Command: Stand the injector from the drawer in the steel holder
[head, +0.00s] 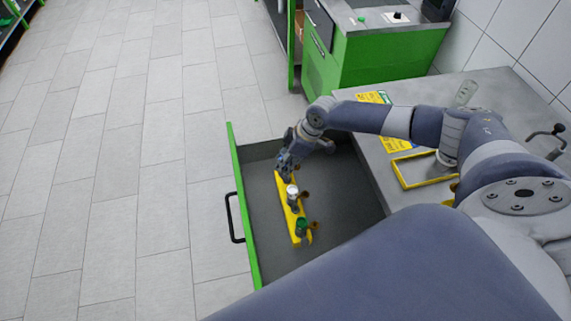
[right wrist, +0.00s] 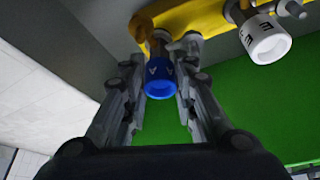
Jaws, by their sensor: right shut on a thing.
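In the head view a yellow rack (head: 295,212) lies in the open drawer (head: 335,190) and bears injectors. One has a white cap (head: 292,190) and one a green cap (head: 301,225). My right gripper (head: 285,174) is at the rack's far end. In the right wrist view its fingers (right wrist: 160,95) are shut on an injector with a blue cap (right wrist: 160,82), which is at the yellow rack (right wrist: 190,15). The white-capped injector (right wrist: 263,38) stands beside it, clear of the fingers. I cannot make out the steel holder with certainty. My left gripper is not in view.
The drawer's green front (head: 243,210) and black handle (head: 233,218) are on the left. The grey bench top (head: 430,105) on the right carries a yellow frame (head: 398,178) and yellow labels (head: 374,97). A green cabinet (head: 375,60) stands behind. The tiled floor is clear.

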